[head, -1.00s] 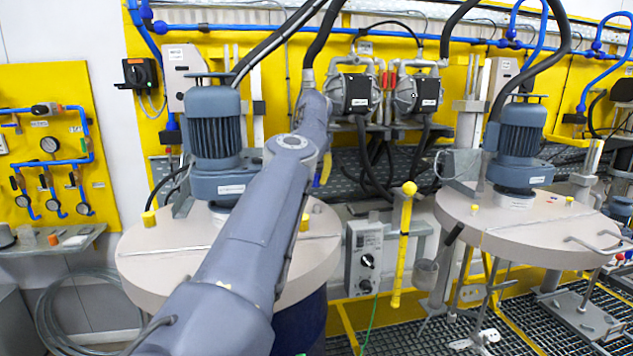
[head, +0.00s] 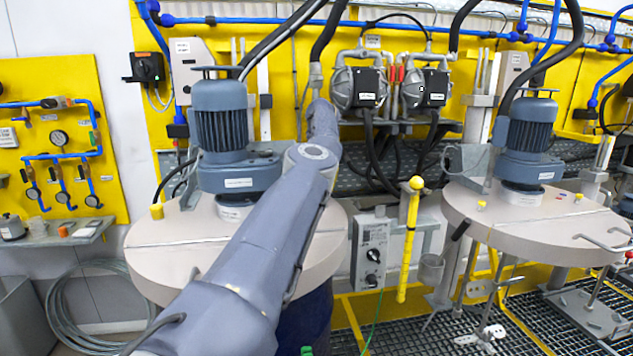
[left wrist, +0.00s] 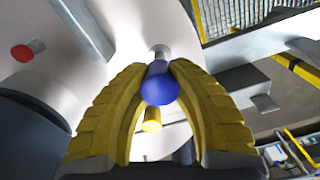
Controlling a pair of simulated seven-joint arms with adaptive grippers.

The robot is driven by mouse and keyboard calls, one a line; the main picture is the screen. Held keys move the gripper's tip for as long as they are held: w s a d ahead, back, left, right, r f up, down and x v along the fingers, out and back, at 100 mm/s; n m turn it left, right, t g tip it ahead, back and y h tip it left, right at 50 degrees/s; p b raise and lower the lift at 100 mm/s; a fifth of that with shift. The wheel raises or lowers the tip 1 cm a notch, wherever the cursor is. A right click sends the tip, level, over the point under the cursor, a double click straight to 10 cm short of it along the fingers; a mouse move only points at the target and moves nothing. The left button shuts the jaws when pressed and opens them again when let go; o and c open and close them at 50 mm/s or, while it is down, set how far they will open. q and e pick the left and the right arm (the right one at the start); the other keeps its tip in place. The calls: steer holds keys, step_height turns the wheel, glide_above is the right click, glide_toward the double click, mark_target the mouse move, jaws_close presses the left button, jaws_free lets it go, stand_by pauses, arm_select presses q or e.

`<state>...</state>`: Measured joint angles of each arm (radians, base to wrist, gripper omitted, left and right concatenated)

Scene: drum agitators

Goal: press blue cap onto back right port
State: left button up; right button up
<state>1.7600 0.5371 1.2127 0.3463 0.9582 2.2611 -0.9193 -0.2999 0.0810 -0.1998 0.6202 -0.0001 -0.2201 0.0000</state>
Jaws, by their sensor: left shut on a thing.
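The blue cap (left wrist: 160,89) is between the two yellow fingers of my left gripper (left wrist: 158,75) in the left wrist view, and the fingers are shut on it. A pale port stub (left wrist: 161,50) stands on the light lid just beyond the cap. The cap overlaps its line of sight, so I cannot tell whether they touch. A yellow cap (left wrist: 152,121) and a red cap (left wrist: 22,53) also show on the lid. In the head view my left arm crosses the left drum lid (head: 150,248) and hides the gripper and the blue cap. My right gripper is not in view.
A grey agitator motor (head: 222,125) stands on the left lid, with a yellow cap (head: 157,211) at its left. A control box (head: 370,250) and a yellow post (head: 408,240) stand to the right. A second drum lid (head: 530,228) with a motor is farther right.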

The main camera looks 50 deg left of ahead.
arm_select(q)
steer(key=shift+f, duration=0.3)
steer(key=shift+f, duration=0.75)
stand_by(0.9)
steer(key=shift+f, duration=0.95)
steer(key=shift+f, duration=0.45)
stand_by(0.6)
steer(key=shift+f, duration=0.4)
jaws_close()
steer(key=o, duration=1.2)
jaws_free()
steer(key=shift+r, duration=0.1)
steer(key=shift+c, duration=0.2)
steer(key=shift+r, duration=2)
